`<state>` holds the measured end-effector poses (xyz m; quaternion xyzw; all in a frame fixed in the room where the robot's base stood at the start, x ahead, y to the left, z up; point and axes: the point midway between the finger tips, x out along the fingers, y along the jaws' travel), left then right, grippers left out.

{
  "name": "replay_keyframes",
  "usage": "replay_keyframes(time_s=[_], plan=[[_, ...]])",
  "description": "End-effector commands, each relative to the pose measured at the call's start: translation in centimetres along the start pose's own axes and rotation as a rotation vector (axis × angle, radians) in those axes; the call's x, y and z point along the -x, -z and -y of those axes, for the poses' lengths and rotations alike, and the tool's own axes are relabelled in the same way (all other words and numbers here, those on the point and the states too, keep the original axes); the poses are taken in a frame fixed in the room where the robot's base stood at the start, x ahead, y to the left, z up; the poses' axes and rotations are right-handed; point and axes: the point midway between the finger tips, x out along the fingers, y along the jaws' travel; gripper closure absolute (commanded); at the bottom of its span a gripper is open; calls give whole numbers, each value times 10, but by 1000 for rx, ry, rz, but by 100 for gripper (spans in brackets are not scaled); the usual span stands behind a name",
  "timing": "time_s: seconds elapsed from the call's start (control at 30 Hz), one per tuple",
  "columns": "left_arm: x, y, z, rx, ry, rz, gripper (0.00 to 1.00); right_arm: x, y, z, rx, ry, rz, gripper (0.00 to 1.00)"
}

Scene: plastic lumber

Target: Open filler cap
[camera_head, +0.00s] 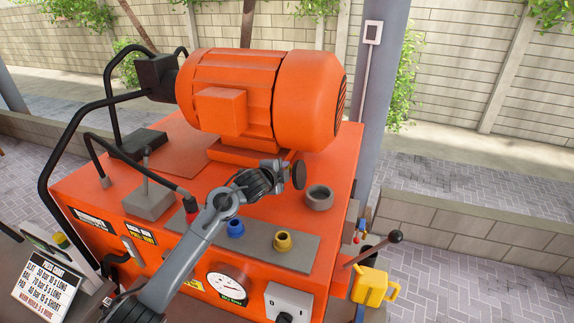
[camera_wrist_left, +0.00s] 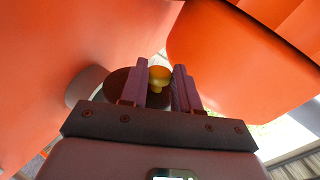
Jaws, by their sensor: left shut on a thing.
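The filler cap is a dark round disc (camera_head: 299,174), clear of the grey filler neck (camera_head: 319,197) on the orange machine's top. It is tilted nearly on edge, above and to the left of the neck. My left gripper (camera_head: 284,171) is shut on the cap. In the left wrist view, the fingers (camera_wrist_left: 159,82) are on either side of a small yellow knob (camera_wrist_left: 159,77), with the dark disc (camera_wrist_left: 122,85) behind. The grey neck (camera_wrist_left: 84,86) shows left of the fingers, partly hidden by the disc. My right gripper is not in view.
The orange motor (camera_head: 262,95) stands close behind my left gripper. A grey panel (camera_head: 262,238) in front carries blue and yellow fittings. A black-knobbed lever (camera_head: 394,237) and a yellow jug (camera_head: 374,286) are at the right. Clear orange top lies around the neck.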

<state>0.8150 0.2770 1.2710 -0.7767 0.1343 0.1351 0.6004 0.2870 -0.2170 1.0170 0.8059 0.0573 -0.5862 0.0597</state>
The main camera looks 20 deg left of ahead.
Motion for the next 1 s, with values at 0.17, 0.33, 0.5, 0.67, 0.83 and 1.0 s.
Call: replay_keyframes(time_s=[0.17, 0.33, 0.5, 0.67, 0.83, 1.0], plan=[[-1, -3, -3, 32, -4, -12, 100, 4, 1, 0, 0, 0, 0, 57], [-2, -4, -4, 39, -3, -16, 100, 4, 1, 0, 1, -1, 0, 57], [-2, -4, -4, 38, -3, -15, 100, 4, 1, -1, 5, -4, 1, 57], [-2, -4, -4, 38, -4, -15, 60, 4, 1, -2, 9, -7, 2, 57], [-1, -3, -3, 38, -2, -16, 46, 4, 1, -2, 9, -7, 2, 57], [-1, -3, -3, 38, -1, -16, 46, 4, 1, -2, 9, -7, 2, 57]])
